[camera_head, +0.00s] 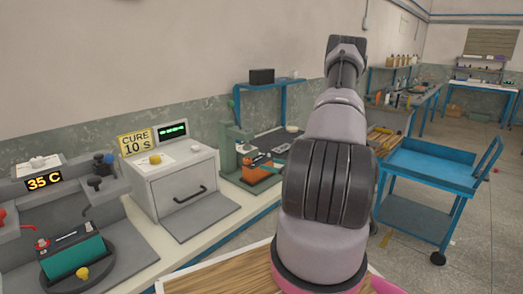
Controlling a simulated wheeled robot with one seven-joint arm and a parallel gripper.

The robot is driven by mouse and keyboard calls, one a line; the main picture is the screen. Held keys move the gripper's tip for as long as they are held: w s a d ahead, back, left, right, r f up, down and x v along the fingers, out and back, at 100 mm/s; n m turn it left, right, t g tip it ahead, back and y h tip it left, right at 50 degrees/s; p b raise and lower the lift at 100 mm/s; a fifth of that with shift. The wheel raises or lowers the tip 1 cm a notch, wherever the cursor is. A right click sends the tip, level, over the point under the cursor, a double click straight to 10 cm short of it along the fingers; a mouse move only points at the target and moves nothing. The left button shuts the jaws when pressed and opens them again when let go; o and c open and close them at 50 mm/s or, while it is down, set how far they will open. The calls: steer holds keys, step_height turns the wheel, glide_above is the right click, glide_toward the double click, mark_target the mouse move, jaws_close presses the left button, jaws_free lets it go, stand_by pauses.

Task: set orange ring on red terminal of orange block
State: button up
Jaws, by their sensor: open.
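A small orange block (257,174) sits on the bench beside a green press, left of my arm. Dark and pale parts lie on or near its top; they are too small for me to make out a red terminal. I cannot pick out an orange ring. My arm rises through the middle of the view and hides part of the bench behind it. My gripper's fingers do not show.
A teal block (72,258) sits on a dark round turntable at the lower left. A white curing oven (180,185) with a "CURE 10 S" sign stands beside it. The green press (230,150) stands farther back. A blue cart (430,165) is at the right, with open floor beyond.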

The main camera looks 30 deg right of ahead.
steer(key=s+a+r+n+g+y, duration=0.3)
steer(key=a+r+n+g, duration=0.3)
steer(key=a+r, duration=0.45)
steer(key=s+a+r+n+g+y, duration=0.2)
steer(key=a+r+n+g+y, duration=0.1)
steer(key=a+r+n, duration=0.7)
steer(key=s+a+r+n+g+h, duration=0.4)
steer(key=s+a+r+n, duration=0.15)
steer(key=s+r, duration=0.35)
steer(key=s+d+r+n+t+h, duration=0.3)
steer(key=s+r+n+t+h, duration=0.2)
steer(key=s+r, duration=0.3)
steer(key=s+n, duration=0.1)
steer(key=s, duration=0.2)
steer(key=shift+s+r+h, duration=0.2)
steer(key=shift+r+h, duration=0.1)
